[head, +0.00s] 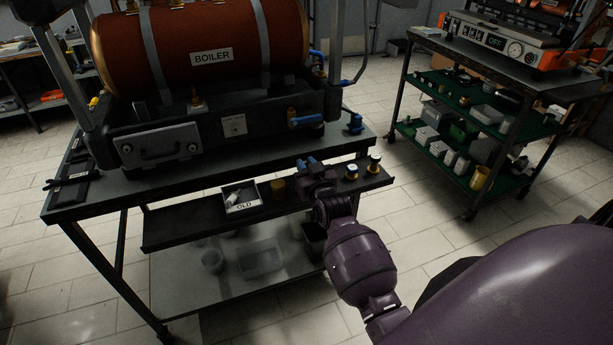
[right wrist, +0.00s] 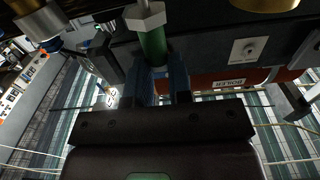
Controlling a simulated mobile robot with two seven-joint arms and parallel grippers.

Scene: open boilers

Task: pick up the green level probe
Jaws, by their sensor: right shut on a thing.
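My right gripper (head: 308,167) is over the lower front shelf of the boiler bench. In the right wrist view its blue fingers (right wrist: 166,84) are shut on the green level probe (right wrist: 153,46), a green cylinder with a metal hex collar. In the head view I cannot make out the held probe behind the gripper and wrist. My left gripper is not in view.
A tray marked OLD (head: 242,208) and a brass cylinder (head: 278,188) stand left of the gripper on the shelf (head: 180,225). Two small banded fittings (head: 351,173) stand to its right. The boiler (head: 200,45) is behind; a green-shelved cart (head: 470,103) stands right.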

